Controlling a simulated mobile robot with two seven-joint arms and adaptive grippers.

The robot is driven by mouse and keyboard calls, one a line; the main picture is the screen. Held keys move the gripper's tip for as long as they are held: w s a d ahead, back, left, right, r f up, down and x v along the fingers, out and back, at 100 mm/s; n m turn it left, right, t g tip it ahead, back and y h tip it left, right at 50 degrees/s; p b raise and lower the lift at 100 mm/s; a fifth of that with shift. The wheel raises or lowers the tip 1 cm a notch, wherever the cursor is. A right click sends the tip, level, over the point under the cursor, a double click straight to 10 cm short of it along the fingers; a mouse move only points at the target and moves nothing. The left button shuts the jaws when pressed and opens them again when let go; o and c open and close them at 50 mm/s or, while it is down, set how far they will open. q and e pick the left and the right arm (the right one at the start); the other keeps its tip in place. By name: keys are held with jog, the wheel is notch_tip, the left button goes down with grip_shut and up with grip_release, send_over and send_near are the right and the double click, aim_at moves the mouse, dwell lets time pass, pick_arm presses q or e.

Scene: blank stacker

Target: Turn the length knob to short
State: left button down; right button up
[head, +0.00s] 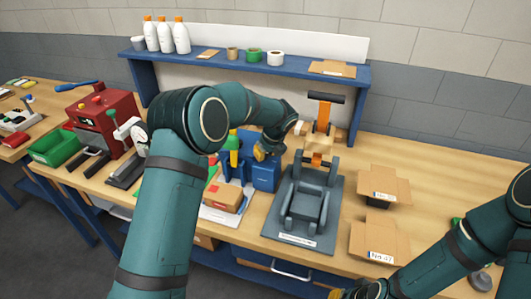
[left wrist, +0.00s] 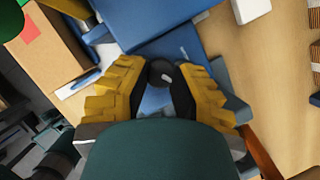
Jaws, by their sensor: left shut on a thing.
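The blank stacker seems to be the blue machine (head: 265,178) at the middle of the bench; its blue body also fills the upper middle of the left wrist view (left wrist: 185,42). A dark round knob (left wrist: 160,71) with a pale mark sits between my left fingertips. My left gripper (head: 263,152) has yellow fingers and is shut on the knob. In the head view the knob is hidden by the gripper and arm. No setting label can be read. My right gripper (head: 365,291) is cut off at the bottom edge, away from the machine.
A grey press (head: 305,205) with an orange lever stands right of the machine. Open cardboard boxes (head: 383,186) lie farther right. A closed carton (head: 223,197) sits in front of the machine. A red machine (head: 105,118) and green bin (head: 55,148) are at left. A blue shelf (head: 300,75) stands behind.

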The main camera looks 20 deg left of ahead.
pick_arm(q)
jog(key=n+g+p, duration=0.1)
jog(key=n+p, duration=0.1)
jog(key=n, duration=0.2)
jog(key=shift+y+p, duration=0.3)
jog(key=shift+y, duration=0.1)
jog(key=shift+w+f+n+g+p, duration=0.1)
jog(key=shift+n+g+p, duration=0.7)
jog(key=shift+n, duration=0.9)
jog(key=c, duration=0.7)
grip_release()
jog(key=shift+a, duration=0.1)
